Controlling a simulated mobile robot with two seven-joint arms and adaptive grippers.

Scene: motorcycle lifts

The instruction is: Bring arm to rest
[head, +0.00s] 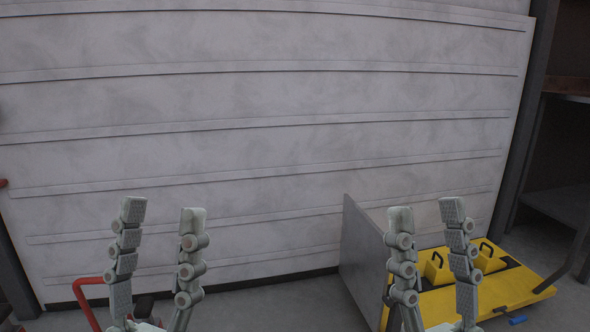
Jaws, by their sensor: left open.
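My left gripper (160,218) is in the lower left of the head view, its two fingers pointing up and spread apart, with nothing between them. My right gripper (426,213) is in the lower right, also with its fingers up, spread apart and empty. Both stand in front of a large pale panelled door. The lower parts of both arms are cut off by the bottom edge of the picture.
A yellow lift (525,287) with a grey upright plate (364,258) stands behind and beside my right gripper. A red curved bar (85,299) is by my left gripper. Grey shelving (562,204) stands at the far right. Floor shows between the grippers.

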